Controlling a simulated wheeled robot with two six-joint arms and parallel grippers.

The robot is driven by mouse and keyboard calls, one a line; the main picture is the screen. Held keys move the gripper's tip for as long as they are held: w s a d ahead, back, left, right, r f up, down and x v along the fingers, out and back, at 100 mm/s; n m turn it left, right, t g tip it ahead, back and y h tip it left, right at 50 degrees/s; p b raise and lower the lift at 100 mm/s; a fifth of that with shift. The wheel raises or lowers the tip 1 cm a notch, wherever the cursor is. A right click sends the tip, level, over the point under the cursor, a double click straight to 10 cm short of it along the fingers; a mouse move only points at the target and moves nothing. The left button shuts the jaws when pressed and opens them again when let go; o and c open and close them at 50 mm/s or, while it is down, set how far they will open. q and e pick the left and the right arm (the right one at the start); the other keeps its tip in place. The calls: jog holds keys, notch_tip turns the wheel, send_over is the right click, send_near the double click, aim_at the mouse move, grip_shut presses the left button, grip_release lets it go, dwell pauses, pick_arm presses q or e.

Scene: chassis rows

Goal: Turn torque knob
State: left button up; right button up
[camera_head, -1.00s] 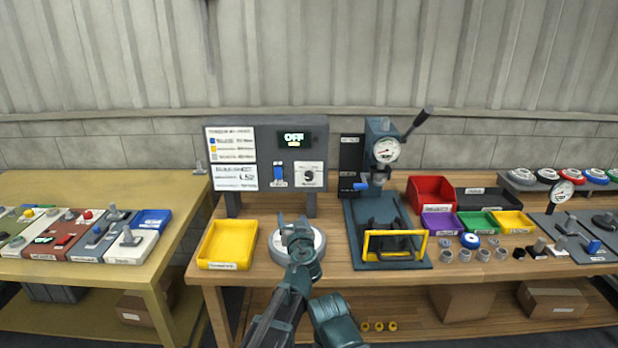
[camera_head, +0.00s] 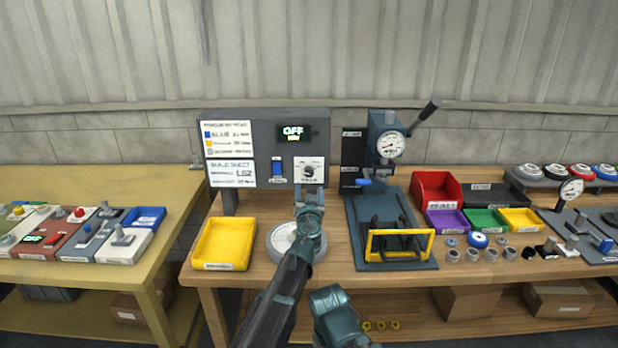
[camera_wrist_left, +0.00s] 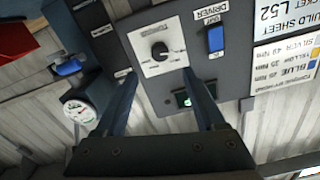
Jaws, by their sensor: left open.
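The torque knob (camera_head: 309,171) is a small black dial on a white scale plate, low on the right of the grey driver panel (camera_head: 262,150). It also shows in the left wrist view as a black knob (camera_wrist_left: 160,50), turned upside down. My left gripper (camera_head: 310,188) is just in front of and below the knob in the head view. In the left wrist view its two fingers (camera_wrist_left: 160,78) are open and empty. The knob appears between and beyond them, apart from both.
A blue driver switch (camera_head: 278,169) sits left of the knob, under a display (camera_head: 293,132) reading OFF. A yellow bin (camera_head: 224,243) and a round grey disc (camera_head: 283,243) lie below the panel. A press with a dial gauge (camera_head: 391,144) stands to the right.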

aim_at(309, 174)
pick_arm(q)
jog(key=w, duration=0.9)
jog(key=shift+w, duration=0.25)
grip_shut()
